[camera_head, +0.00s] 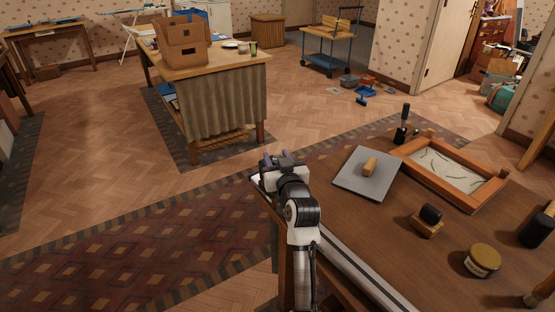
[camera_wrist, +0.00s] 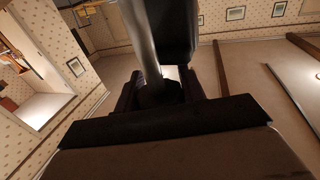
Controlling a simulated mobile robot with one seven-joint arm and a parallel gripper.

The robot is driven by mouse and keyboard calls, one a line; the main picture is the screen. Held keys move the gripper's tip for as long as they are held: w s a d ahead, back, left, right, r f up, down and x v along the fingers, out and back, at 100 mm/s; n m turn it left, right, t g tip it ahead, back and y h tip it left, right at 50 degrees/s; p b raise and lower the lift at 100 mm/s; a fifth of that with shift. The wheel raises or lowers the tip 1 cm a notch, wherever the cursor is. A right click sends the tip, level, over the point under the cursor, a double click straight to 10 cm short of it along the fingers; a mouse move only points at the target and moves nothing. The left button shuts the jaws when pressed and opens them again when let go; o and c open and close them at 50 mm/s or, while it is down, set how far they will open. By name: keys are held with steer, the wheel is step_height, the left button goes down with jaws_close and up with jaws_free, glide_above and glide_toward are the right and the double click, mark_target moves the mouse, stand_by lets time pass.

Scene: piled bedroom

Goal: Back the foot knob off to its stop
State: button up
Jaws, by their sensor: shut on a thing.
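My gripper (camera_head: 281,160) is at the left corner of the brown worktable, seen from behind in the head view. In the wrist view my gripper (camera_wrist: 158,90) is shut on a small dark rounded thing, which I take to be the foot knob (camera_wrist: 158,94). Its shape and thread are hard to make out in shadow. A grey metal rod (camera_wrist: 143,45) rises above it, beside a black block (camera_wrist: 177,30). In the head view my gripper and arm hide the knob, and how far it is turned cannot be told.
The worktable holds a grey plate (camera_head: 355,185) with a wooden block, a wooden-framed screen (camera_head: 425,180), a black-handled tool (camera_head: 403,122), a black-topped wooden block (camera_head: 428,220) and a jar (camera_head: 482,262). A curtained table (camera_head: 222,105) stands beyond. Open floor lies to the left.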

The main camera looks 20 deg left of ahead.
steer(key=o, duration=1)
steer(key=b+v, duration=0.4)
steer(key=v, duration=0.9)
steer(key=shift+s+d, duration=0.25)
steer(key=shift+s, duration=0.1)
